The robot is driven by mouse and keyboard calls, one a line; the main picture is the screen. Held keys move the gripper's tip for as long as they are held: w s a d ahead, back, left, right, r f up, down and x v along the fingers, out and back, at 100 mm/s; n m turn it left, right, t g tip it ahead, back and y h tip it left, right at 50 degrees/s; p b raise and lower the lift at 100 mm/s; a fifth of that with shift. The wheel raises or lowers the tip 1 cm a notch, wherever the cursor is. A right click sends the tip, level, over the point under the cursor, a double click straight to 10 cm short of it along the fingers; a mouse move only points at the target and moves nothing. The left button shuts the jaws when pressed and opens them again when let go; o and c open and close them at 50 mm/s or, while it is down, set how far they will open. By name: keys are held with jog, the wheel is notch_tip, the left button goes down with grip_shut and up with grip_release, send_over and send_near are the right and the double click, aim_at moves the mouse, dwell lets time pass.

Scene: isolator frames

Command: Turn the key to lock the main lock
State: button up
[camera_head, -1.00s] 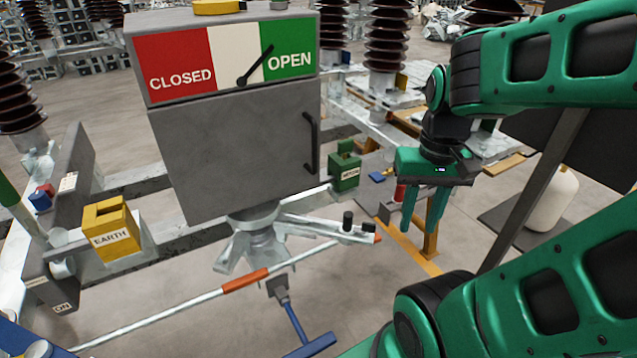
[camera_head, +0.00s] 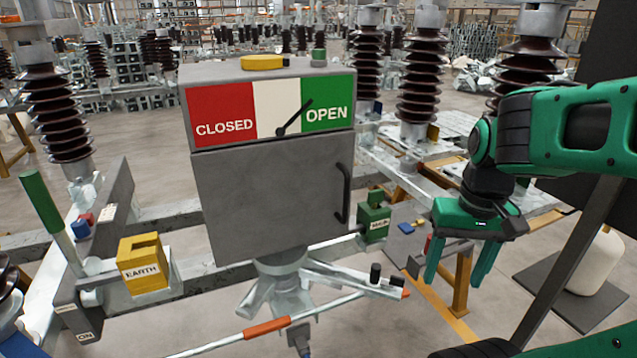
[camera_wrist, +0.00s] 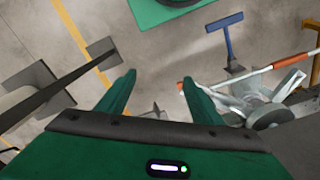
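A green lock box (camera_head: 374,222) with a small white label, too small to read surely, sits at the right of the grey cabinet's lower corner. A green upright piece stands on its top; I cannot tell whether it is the key. A yellow lock box (camera_head: 143,264) marked EARTH sits left of the cabinet. My gripper (camera_head: 456,278) hangs to the right of the green box, apart from it, fingers down. It is open and empty. In the wrist view, my gripper (camera_wrist: 159,79) shows bare floor between its fingers; neither lock box is identifiable there.
The grey cabinet (camera_head: 270,198) has a CLOSED/OPEN panel (camera_head: 270,109) with its pointer toward OPEN. A white rod with an orange band (camera_head: 266,327) crosses below it. Brown insulators (camera_head: 421,85) stand behind. A dark post (camera_head: 575,265) slants at the right.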

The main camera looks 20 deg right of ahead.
aim_at(377, 190)
jog(key=w+d+r+n+t, duration=0.1)
jog(key=w+r+n+t, duration=0.3)
jog(key=w, duration=0.9)
jog(key=w+d+r+n, duration=0.15)
jog(key=w+r, duration=0.35)
jog(key=w, duration=0.8)
jog(key=shift+n, duration=0.25)
jog(key=x, duration=1)
jog(key=shift+w+a+f, duration=0.1)
jog(key=shift+w+f, duration=0.05)
jog(key=shift+w, duration=0.1)
